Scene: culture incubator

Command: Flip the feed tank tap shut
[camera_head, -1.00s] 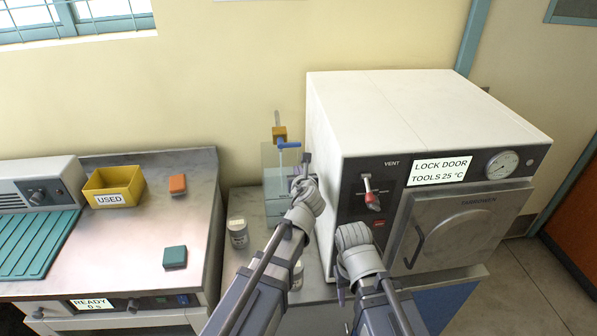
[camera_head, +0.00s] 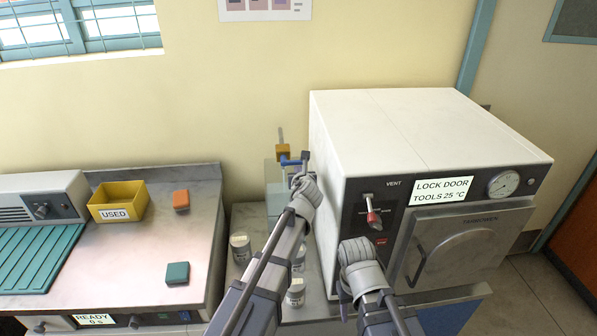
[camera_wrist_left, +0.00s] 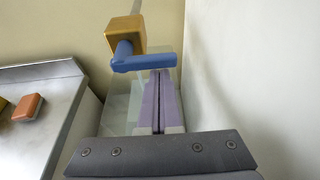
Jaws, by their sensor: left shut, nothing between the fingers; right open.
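The feed tank (camera_head: 273,190) is a clear box beside the incubator's left side. Its tap is an orange-brown block (camera_head: 283,150) with a blue lever (camera_head: 290,162). In the left wrist view the block (camera_wrist_left: 126,35) sits above the tank and the lever (camera_wrist_left: 148,62) points right, roughly level. My left gripper (camera_head: 305,156) is shut and empty, at the lever's free end. In the left wrist view its fingertips (camera_wrist_left: 160,72) lie just under that end; I cannot tell if they touch. My right gripper (camera_head: 343,292) is open, mostly hidden by its wrist, in front of the incubator.
The white incubator (camera_head: 420,130) stands close to the right of the tap, with a red-tipped vent lever (camera_head: 373,216). Jars (camera_head: 240,250) stand on the bench below. A yellow bin (camera_head: 119,201) and small orange (camera_head: 181,200) and teal (camera_head: 177,273) blocks are on the left bench.

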